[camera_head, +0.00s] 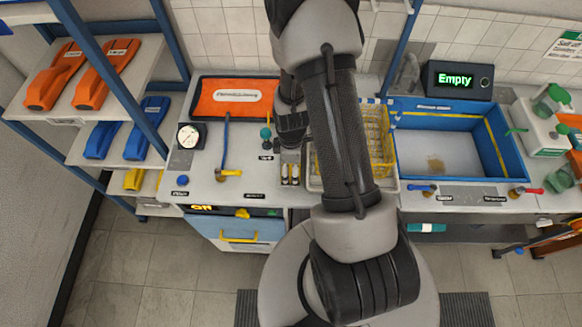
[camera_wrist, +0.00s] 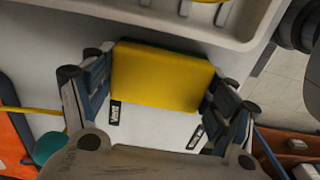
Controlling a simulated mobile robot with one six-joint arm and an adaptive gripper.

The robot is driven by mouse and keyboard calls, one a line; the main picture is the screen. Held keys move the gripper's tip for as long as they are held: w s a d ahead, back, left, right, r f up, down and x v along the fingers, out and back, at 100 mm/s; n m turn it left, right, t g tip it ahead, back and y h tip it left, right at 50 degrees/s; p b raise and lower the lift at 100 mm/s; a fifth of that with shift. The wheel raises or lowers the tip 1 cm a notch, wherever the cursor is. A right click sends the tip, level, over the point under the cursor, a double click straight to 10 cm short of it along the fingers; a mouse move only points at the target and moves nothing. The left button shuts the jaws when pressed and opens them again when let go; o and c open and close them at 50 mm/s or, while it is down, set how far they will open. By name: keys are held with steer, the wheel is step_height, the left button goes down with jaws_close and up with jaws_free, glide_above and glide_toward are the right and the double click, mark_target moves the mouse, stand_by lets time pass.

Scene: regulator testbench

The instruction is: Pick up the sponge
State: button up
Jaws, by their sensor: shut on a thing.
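The sponge (camera_wrist: 163,80) is a yellow block with a thin green edge along its top in the wrist view. My gripper (camera_wrist: 160,76) is shut on it, with one finger against each short end. In the head view my gripper (camera_head: 291,128) is low over the counter, left of the wire rack, partly behind my arm. I cannot make out the sponge in the head view. The wrist view shows the pale counter behind the sponge, but whether they touch cannot be told.
A yellow wire rack (camera_head: 381,140) stands close right of my gripper. An orange tray (camera_head: 235,97), a gauge (camera_head: 188,135) and a yellow-handled valve (camera_head: 229,173) are to the left. A blue sink (camera_head: 398,134) lies farther right. Blue shelf posts (camera_head: 169,40) rise at the left.

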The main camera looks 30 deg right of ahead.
step_height(320, 180, up, 20)
steer(key=p, duration=0.4)
